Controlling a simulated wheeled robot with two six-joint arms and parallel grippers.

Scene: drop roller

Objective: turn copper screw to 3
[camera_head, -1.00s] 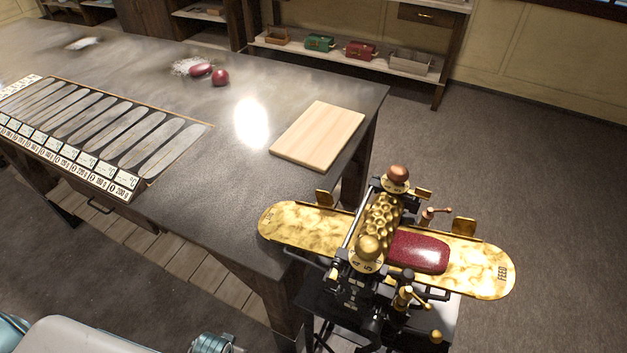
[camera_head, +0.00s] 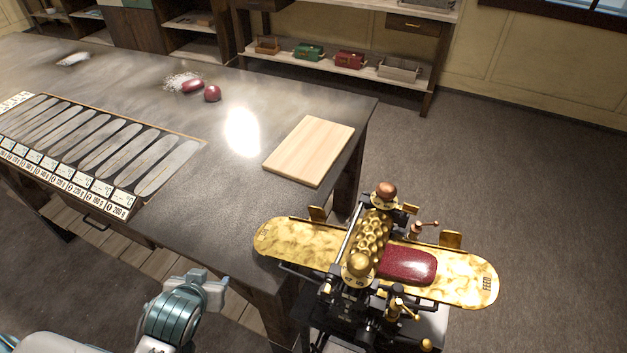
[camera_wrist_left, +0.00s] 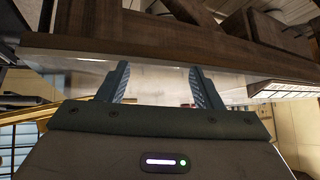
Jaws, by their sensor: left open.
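The brass roller machine (camera_head: 375,240) stands at the right front, off the table's end. A copper knob (camera_head: 385,188) tops its far screw, over a pale dial. A brass knob (camera_head: 358,264) tops the near screw, also with a numbered dial; I cannot read either setting. A dark red slab (camera_head: 407,265) lies on the feed side of the brass bed, against the rollers. My left gripper (camera_head: 212,286) is left of the machine, apart from it, near the table's front edge. In the left wrist view its two fingers (camera_wrist_left: 160,85) are spread and empty. My right gripper is not shown.
The dark table (camera_head: 235,190) carries a wooden board (camera_head: 310,150), a rack of grey strips (camera_head: 100,150) and red pieces (camera_head: 212,93). Small cranks (camera_head: 425,228) stick out from the machine. Open floor (camera_head: 530,180) lies to its right.

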